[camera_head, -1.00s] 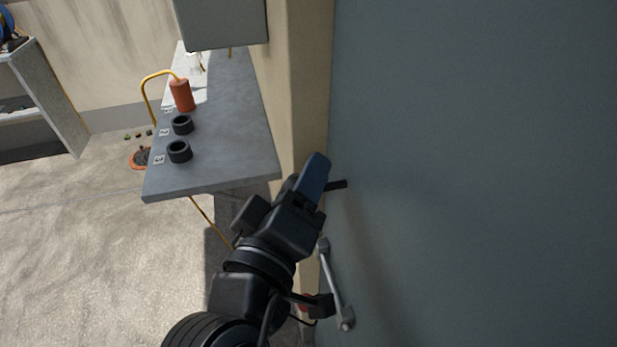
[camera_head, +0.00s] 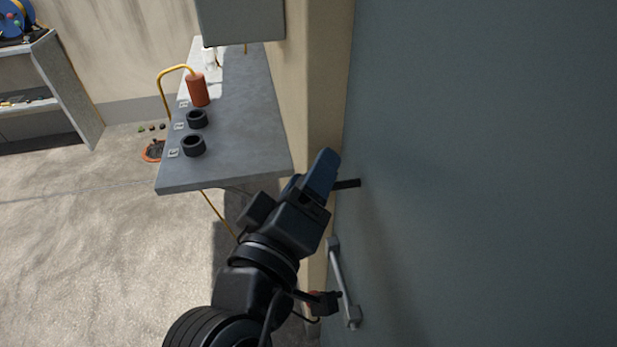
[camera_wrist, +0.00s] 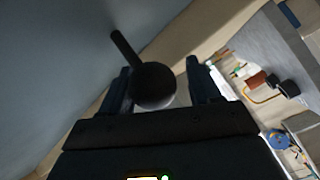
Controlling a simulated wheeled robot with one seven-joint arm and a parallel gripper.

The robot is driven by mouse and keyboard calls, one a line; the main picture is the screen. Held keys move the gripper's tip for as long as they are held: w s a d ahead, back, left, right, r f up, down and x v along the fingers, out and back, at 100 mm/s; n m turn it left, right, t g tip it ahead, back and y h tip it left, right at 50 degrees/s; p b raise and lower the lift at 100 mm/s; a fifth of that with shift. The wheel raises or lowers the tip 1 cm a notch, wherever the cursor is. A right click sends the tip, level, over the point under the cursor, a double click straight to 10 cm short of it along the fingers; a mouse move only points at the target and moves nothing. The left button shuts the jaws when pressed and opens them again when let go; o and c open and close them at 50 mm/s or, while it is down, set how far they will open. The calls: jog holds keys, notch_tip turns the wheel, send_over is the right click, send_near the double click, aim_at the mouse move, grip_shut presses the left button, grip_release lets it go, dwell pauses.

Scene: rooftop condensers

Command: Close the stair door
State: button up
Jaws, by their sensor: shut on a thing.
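The stair door (camera_head: 480,150) is a large flat blue-grey panel that fills the right of the head view; it also shows at the left of the wrist view (camera_wrist: 50,60). A black lever handle (camera_head: 348,184) sticks out near its left edge. A grey bar pull (camera_head: 343,285) sits lower on the door. My gripper (camera_head: 322,172) is at the lever. In the wrist view my gripper (camera_wrist: 160,75) has its fingers on both sides of the lever's dark round part (camera_wrist: 154,86) and is shut on it. I cannot tell how far the door stands from its frame.
A beige wall post (camera_head: 325,90) stands just left of the door. A grey worktop (camera_head: 250,130) with black rings (camera_head: 193,146) and an orange cylinder (camera_head: 198,90) juts out beside it. A shelf unit (camera_head: 65,85) is at far left. Bare floor (camera_head: 90,240) lies between.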

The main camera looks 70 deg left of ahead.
jog(key=shift+s+f, duration=0.1)
jog(key=shift+f, duration=0.05)
jog(key=b+v, duration=0.1)
jog(key=v, duration=0.6)
jog(key=shift+d+b, duration=0.3)
jog(key=shift+d, duration=0.05)
jog(key=shift+s, duration=0.1)
